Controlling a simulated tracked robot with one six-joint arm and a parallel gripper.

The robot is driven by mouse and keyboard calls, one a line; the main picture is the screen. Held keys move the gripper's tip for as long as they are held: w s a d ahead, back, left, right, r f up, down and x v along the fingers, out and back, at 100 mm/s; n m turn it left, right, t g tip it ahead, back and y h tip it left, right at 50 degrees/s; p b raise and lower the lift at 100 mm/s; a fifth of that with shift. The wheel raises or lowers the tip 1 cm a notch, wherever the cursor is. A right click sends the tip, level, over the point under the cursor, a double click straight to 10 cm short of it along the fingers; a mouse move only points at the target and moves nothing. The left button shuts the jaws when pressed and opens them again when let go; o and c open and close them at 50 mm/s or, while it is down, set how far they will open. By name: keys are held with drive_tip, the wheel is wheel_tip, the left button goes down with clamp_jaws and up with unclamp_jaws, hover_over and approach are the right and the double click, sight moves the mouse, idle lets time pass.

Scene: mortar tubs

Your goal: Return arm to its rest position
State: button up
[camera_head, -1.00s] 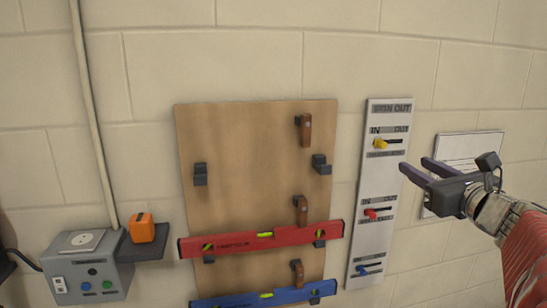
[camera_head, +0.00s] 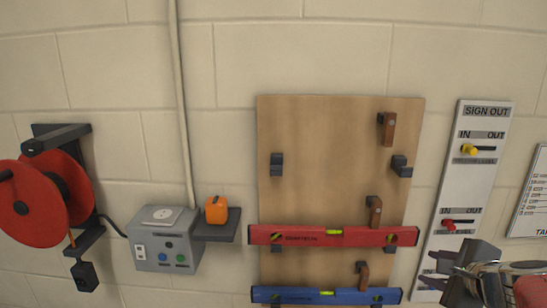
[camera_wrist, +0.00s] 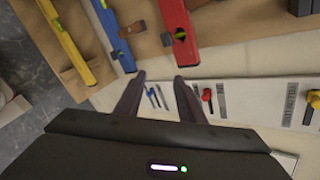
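My gripper (camera_head: 440,272) is at the lower right of the head view, in front of the lower part of the sign-out board (camera_head: 470,185). In the wrist view my gripper (camera_wrist: 160,95) has its two dark fingers apart with nothing between them, so it is open and empty. The fingers point toward the wall, near the board's blue and red sliders. Part of the arm is cut off by the right edge of the head view.
A wooden panel (camera_head: 330,145) holds a red level (camera_head: 345,236) and a blue level (camera_head: 345,296). A yellow level (camera_wrist: 70,40) shows in the wrist view. A grey box (camera_head: 160,243), an orange item (camera_head: 216,210) on a shelf and a red reel (camera_head: 35,205) are at left.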

drive_tip(key=s+a+f+n+g+y, duration=0.1)
drive_tip(key=s+a+n, duration=0.2)
drive_tip(key=a+n, duration=0.35)
drive_tip(key=s+a+f+n+g+y, duration=0.1)
drive_tip(key=s+a+n+g+y, duration=0.1)
drive_tip(key=a+n, duration=0.45)
drive_tip(key=s+a+f+n+g+h, duration=0.2)
drive_tip(key=s+a+n, duration=0.5)
drive_tip(key=s+n, duration=0.3)
drive_tip(key=shift+s+f+n, duration=0.3)
drive_tip(key=shift+s+n, duration=0.05)
drive_tip(key=shift+n, duration=0.45)
idle(0.7)
drive_tip(key=shift+c, duration=0.5)
idle(1.8)
